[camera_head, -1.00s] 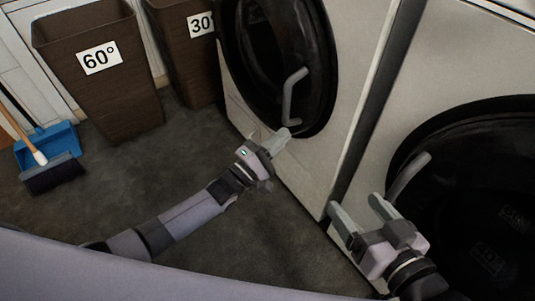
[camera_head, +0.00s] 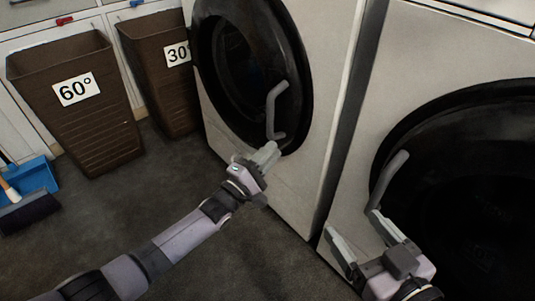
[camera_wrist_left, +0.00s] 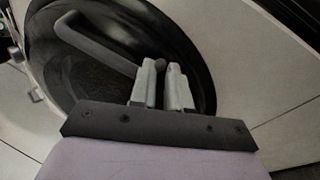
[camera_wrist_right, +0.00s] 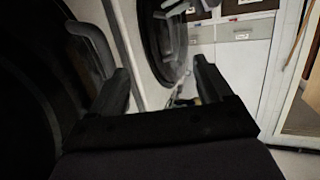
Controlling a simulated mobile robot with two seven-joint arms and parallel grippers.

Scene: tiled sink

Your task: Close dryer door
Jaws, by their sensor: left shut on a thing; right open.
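Two white front-loading machines stand side by side, and which is the dryer is not marked. The left machine's round black door (camera_head: 235,75) has a grey bar handle (camera_head: 272,108). My left gripper (camera_head: 268,154) is at the handle's lower end. In the left wrist view its fingers (camera_wrist_left: 163,85) are shut on that end of the handle (camera_wrist_left: 100,45). The right machine's black door (camera_head: 465,190) has a similar handle (camera_head: 386,180). My right gripper (camera_head: 355,232) is open and empty just below and left of it. How far either door stands open is hard to tell.
Brown baskets marked 60° (camera_head: 75,125) and 30° (camera_head: 160,90) stand at the left on the dark floor (camera_head: 140,215). A blue dustpan (camera_head: 36,177) and a brush (camera_head: 28,213) lie at the left edge. A narrow dark gap separates the machines.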

